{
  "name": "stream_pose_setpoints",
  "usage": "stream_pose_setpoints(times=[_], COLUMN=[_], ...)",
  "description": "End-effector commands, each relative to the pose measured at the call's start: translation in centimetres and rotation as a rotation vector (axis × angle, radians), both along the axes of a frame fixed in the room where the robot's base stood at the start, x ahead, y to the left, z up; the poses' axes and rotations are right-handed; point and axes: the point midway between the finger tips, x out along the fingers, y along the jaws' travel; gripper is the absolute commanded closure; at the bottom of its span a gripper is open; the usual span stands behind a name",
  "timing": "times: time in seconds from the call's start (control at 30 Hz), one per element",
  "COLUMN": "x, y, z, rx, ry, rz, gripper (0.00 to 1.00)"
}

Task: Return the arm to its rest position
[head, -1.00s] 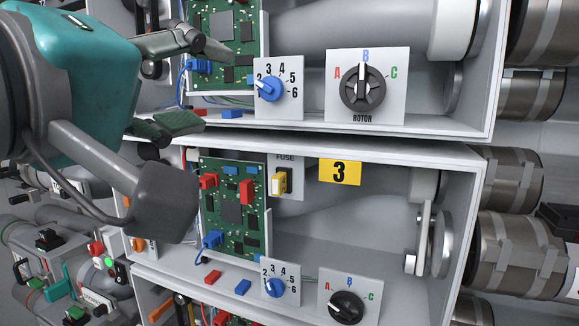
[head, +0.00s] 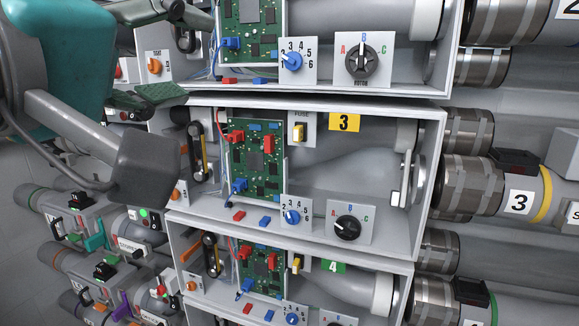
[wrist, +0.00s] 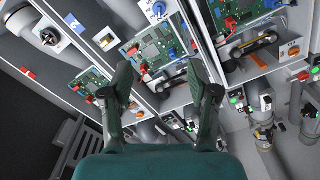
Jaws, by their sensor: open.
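My gripper (wrist: 164,92) shows in the wrist view with its two fingers spread well apart and nothing between them. In the head view my teal and grey arm fills the upper left, with the gripper's fingers (head: 160,55) near the left side of the blower cabinets. The gripper appears apart from the panels, but its exact gap to them cannot be told.
Cabinet 3, marked by a yellow label (head: 344,122), holds a green circuit board (head: 256,165), a blue knob (head: 292,217) and a black rotor dial (head: 347,228). Cabinets sit above and below. Metal tubes (head: 470,185) line the right. Valves with colored buttons (head: 105,271) stand lower left.

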Motion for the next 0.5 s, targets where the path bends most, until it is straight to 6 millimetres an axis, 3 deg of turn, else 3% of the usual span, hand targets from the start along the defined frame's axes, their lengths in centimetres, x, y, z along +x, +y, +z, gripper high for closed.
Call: stream_pose_setpoints(times=[0.5], x=[3.7], y=[0.9], z=[-4.9], rx=[-0.083], ry=[-0.057], rz=[0.012], gripper=[0.40])
